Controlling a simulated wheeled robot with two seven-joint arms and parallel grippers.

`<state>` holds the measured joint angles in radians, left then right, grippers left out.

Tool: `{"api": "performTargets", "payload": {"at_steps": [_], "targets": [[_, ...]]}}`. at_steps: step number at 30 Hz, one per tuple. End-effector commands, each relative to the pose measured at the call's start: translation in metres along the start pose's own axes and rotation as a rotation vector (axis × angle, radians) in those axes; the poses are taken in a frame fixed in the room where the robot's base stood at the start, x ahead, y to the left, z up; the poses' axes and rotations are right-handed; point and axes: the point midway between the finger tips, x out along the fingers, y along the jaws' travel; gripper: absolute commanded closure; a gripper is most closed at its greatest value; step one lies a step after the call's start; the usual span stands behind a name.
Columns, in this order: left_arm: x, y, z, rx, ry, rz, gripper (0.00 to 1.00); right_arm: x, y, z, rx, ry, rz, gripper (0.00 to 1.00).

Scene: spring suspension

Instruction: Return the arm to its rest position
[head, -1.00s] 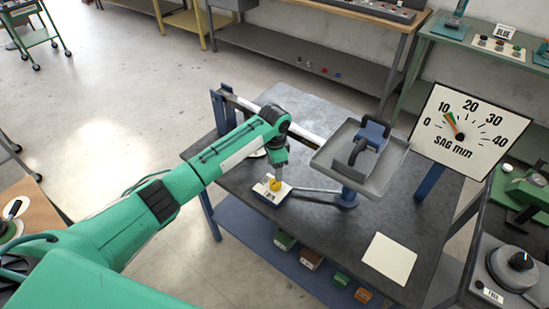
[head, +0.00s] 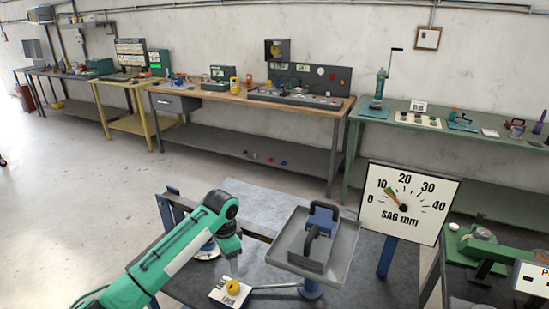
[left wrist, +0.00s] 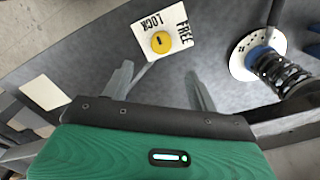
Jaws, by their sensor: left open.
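My left arm (head: 170,262) is green and reaches in from the lower left in the head view. Its gripper (head: 234,266) points down over the dark table, beside a white plate with a yellow knob (head: 233,286). In the left wrist view the gripper (left wrist: 160,88) is open and empty, its two fingers apart. The yellow knob (left wrist: 161,42) lies beyond the fingertips, on the plate marked LOCK and FREE (left wrist: 180,24), apart from them. My right gripper does not show.
A grey tray (head: 340,262) with a dark-handled blue block (head: 323,216) stands beside the gripper. The SAG mm dial (head: 408,203) is behind it, needle near 10. A coil spring (left wrist: 282,74) stands by a white disc (left wrist: 240,58). Open floor (head: 70,200) lies left.

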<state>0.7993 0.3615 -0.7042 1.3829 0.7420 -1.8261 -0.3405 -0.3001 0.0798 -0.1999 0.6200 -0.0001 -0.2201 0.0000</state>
Motion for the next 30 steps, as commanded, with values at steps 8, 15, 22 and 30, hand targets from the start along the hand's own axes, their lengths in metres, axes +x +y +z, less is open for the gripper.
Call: {"api": "performTargets", "payload": {"at_steps": [8, 15, 22, 30], "targets": [[0.052, 0.070, 0.010, -0.021, 0.072, 0.020, 0.41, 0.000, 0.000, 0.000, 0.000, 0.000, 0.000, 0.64], [0.086, 0.136, 0.036, -0.105, 0.160, 0.029, 0.41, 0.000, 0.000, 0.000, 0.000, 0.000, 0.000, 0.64], [0.100, 0.188, 0.076, -0.232, 0.231, 0.025, 0.41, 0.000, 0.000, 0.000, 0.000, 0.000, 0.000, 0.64], [0.100, 0.235, 0.139, -0.422, 0.283, -0.008, 0.41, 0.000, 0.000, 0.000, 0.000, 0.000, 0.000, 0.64]]}}
